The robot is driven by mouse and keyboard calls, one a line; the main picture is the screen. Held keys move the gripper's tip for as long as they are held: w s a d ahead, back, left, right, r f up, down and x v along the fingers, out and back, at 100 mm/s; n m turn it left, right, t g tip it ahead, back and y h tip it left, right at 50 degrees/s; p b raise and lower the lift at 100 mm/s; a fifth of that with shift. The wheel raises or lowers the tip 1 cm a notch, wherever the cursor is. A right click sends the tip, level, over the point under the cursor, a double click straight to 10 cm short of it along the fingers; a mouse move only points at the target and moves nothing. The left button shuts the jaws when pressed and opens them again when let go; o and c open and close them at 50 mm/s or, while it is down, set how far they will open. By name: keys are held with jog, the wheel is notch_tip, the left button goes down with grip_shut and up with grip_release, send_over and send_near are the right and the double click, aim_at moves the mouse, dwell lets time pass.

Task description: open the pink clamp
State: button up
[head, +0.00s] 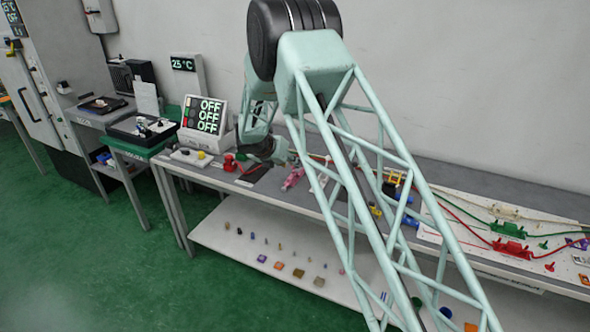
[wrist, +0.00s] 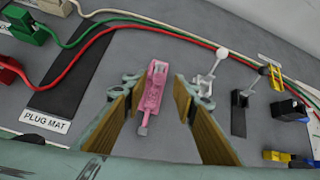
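My gripper (wrist: 156,88) is open, with one tan-padded finger on each side of the clamp and a gap on both sides. The fingers do not appear to touch it. In the head view my gripper (head: 276,156) is partly hidden by its own links, and its fingers are hard to make out.
A white lever clamp (wrist: 209,75) stands close to the right finger, with a black fixture (wrist: 239,113) beyond it. A dark plug mat (wrist: 75,72) lies on the left. Red, green and white cables (wrist: 120,24) cross behind the clamp. Blue and yellow fixtures (wrist: 287,108) stand at the right.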

jog(key=shift+b+x, duration=0.45)
jog(key=shift+x, duration=3.4)
jog(key=shift+c, duration=0.7)
grip_shut()
